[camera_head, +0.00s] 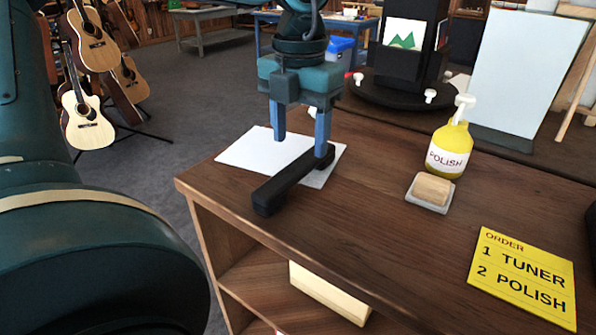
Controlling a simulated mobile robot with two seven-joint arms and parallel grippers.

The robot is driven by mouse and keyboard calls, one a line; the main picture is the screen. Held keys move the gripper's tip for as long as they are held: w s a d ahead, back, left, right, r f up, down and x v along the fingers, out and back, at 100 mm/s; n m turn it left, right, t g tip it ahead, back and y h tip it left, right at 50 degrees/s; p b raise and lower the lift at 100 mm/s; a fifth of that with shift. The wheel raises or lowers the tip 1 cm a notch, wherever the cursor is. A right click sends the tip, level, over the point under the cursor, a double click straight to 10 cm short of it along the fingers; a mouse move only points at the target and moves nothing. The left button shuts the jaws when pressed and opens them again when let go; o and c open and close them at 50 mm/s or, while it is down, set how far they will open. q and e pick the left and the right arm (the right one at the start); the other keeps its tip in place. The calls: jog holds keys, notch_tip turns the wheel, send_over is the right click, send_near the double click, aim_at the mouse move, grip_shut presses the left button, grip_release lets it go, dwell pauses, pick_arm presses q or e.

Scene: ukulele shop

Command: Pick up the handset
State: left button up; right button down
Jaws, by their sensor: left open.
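The black handset (288,187) lies on the wooden counter, partly over a white sheet of paper (258,151). It runs slantwise from the lower left to the upper right. My left gripper (301,147), with a teal body and blue fingers, points down over the paper. It is open, with nothing between its fingers. Its right fingertip overlaps the far end of the handset in the picture; I cannot tell whether they touch. Its left finger is over the paper, behind the handset. My right gripper is not in view.
A yellow polish bottle (448,150) and a wooden block on a grey tray (429,203) stand to the right. A yellow order card (524,276) lies at the front right. The counter (370,230) is clear between handset and tray. A black round stand (400,93) is behind.

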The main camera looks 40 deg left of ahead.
aim_at(298, 165)
pick_arm(q)
notch_tip(298, 165, down, 5)
jog(key=shift+s+a+r+p, duration=0.1)
jog(key=shift+r+p, duration=0.05)
jog(key=shift+p, duration=0.15)
